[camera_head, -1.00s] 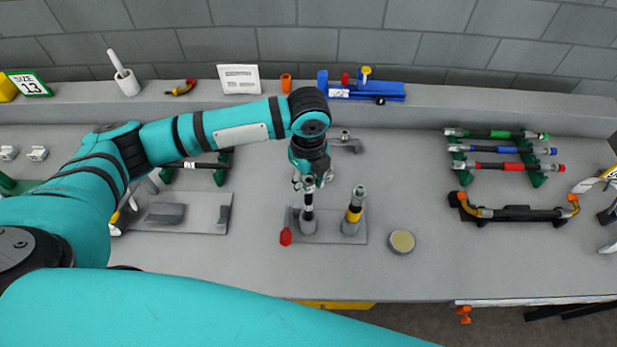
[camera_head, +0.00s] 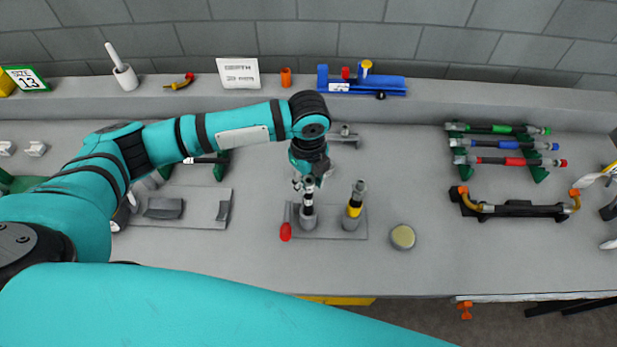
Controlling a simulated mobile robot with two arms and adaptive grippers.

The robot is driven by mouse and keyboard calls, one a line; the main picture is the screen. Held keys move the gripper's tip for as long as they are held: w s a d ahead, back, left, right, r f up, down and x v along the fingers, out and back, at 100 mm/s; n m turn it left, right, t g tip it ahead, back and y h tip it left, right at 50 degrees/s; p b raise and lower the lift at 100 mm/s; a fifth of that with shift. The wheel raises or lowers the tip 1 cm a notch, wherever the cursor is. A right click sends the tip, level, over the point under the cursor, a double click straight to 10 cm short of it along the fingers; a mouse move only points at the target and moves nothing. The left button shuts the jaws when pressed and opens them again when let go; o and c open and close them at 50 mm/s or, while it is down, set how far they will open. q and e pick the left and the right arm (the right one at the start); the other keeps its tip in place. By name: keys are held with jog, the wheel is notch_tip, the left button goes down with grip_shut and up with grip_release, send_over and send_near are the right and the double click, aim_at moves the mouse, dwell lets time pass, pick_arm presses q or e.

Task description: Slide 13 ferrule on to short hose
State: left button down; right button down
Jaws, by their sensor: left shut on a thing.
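My left gripper (camera_head: 307,183) points down over the left upright hose (camera_head: 308,198), a short black hose with a white band. The gripper is shut at the top of this hose. What lies between its fingers is too small to make out, so I cannot tell a ferrule from the hose end. The hose stands upright in a grey holder (camera_head: 335,235). Beside it stands a second hose with a yellow band (camera_head: 354,209) and a metal top.
A red piece (camera_head: 286,232) lies left of the holder and a round tin (camera_head: 402,237) right of it. A rack of banded hoses (camera_head: 503,146) stands at the right. A size 13 sign (camera_head: 27,80) and a blue tool (camera_head: 362,86) stand on the back ledge.

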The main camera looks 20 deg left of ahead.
pick_arm(q)
jog(key=shift+f, duration=0.35)
jog(key=c, duration=0.9)
grip_release()
jog(key=shift+c, duration=0.2)
jog(key=shift+r, duration=0.1)
notch_tip(320, 180, up, 12)
